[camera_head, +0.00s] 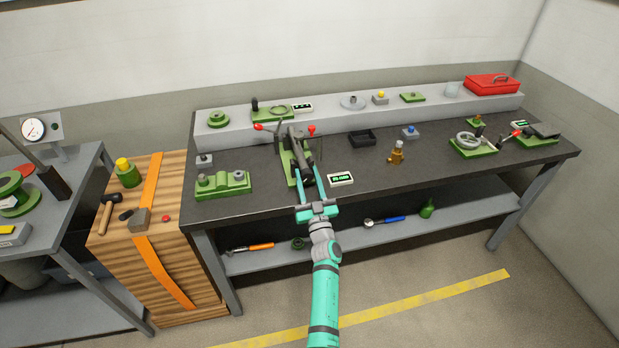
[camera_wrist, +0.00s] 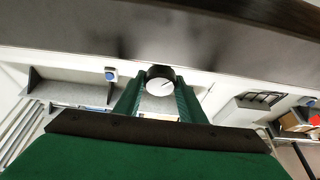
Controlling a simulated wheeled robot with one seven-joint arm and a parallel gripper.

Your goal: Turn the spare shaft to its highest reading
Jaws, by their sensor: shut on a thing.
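A dark shaft (camera_head: 303,150) lies in a green stand (camera_head: 287,167) on the workbench, left of centre. My gripper (camera_head: 306,172) reaches in from the front, with its teal fingers on either side of the shaft's near end. In the wrist view my gripper (camera_wrist: 158,100) is shut on a round, pale-faced end with a black rim (camera_wrist: 159,84); a thin dark line marks its face. A small readout (camera_head: 340,179) with green digits stands right of the stand; its digits are too small to read. The fingers partly hide the shaft's near end.
Red-tipped levers (camera_head: 311,130) stand close to the shaft. A green block (camera_head: 223,184) is to the left. A black tray (camera_head: 362,137) and a brass piece (camera_head: 396,152) are to the right. A raised shelf (camera_head: 335,112) runs behind. The bench front right is clear.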

